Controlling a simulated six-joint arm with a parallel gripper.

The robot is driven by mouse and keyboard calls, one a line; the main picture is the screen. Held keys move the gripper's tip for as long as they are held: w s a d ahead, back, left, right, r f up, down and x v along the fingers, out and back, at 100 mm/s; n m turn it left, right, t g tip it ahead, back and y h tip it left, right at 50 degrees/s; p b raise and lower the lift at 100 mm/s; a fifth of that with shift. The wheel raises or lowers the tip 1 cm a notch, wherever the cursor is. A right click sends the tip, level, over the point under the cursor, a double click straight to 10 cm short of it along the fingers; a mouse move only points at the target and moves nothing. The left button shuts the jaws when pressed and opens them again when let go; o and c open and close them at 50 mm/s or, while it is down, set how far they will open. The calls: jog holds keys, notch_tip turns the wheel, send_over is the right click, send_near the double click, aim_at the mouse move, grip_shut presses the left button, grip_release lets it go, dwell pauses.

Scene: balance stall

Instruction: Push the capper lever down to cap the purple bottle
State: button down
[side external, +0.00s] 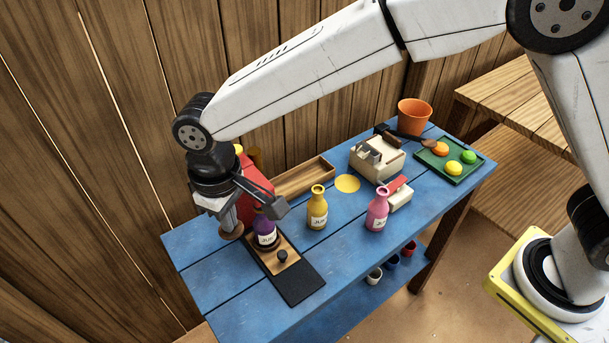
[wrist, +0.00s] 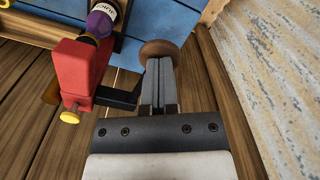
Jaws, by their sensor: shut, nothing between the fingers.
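The purple bottle (side external: 265,228) stands upright on the wooden part of the capper's base (side external: 281,262). In the wrist view the bottle (wrist: 104,17) is at the top left, under the red capper head (wrist: 77,68). The red capper body (side external: 256,178) is partly hidden behind my wrist in the side view. The lever's round brown knob (side external: 231,231) is low beside the bottle; it also shows in the wrist view (wrist: 160,47). My gripper (side external: 232,219) is shut and empty, pointing down with its fingertips at the knob. Whether they touch is unclear. The bottle's mouth is hidden.
A yellow bottle (side external: 317,208) and a pink bottle (side external: 377,209) stand to the right on the blue table (side external: 345,262). Behind are a wooden tray (side external: 305,177), a cream device (side external: 377,158), an orange pot (side external: 414,117) and a green tray (side external: 436,168). A plank wall runs behind.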

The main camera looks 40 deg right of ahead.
jog(key=shift+w+r, duration=0.15)
jog(key=shift+r, duration=1.3)
jog(key=shift+d, duration=0.1)
jog(key=shift+w+d, duration=0.1)
jog(key=shift+d, duration=0.2)
jog(key=w+d+f+m, duration=0.1)
jog(key=d+m, duration=0.1)
jog(key=d, duration=0.9)
jog(key=s+d+f+m+t, duration=0.1)
jog(key=s+d, duration=0.4)
jog(key=d, duration=0.6)
jog(key=s+d+f+m+t, duration=0.1)
jog(key=s+d+f+m, duration=0.2)
jog(key=s+d, duration=0.3)
jog(key=d, duration=0.5)
jog(key=shift+s+d+f+t, duration=0.15)
jog(key=shift+d+t, duration=0.05)
jog(key=shift+t, duration=0.1)
